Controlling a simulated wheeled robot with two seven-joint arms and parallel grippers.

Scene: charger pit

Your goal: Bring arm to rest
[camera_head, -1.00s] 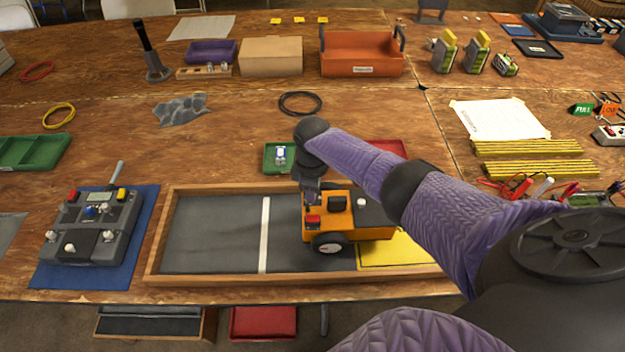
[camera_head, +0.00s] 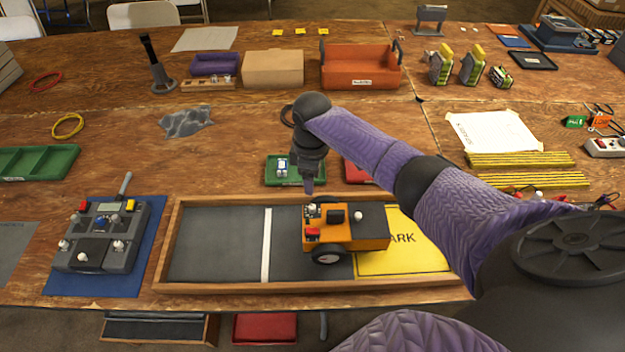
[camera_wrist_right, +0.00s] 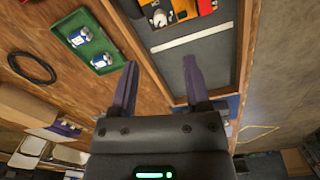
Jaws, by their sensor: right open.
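My right gripper (camera_head: 309,188) hangs above the far edge of the wood-framed tray, just beyond the orange toy vehicle. In the right wrist view its two fingers (camera_wrist_right: 160,82) are apart with nothing between them. The orange vehicle (camera_head: 372,243) sits in the tray (camera_head: 215,287), partly on the yellow PARK patch (camera_head: 415,262); a part of it also shows at the top of the right wrist view (camera_wrist_right: 205,8). My left gripper is not in view.
A green tray (camera_head: 276,183) with blue-and-white cells and a red tray (camera_head: 357,172) lie behind the framed tray. A remote controller (camera_head: 97,243) sits on a blue mat at left. An orange bin (camera_head: 360,68) stands at the back. Table space left of the green tray is clear.

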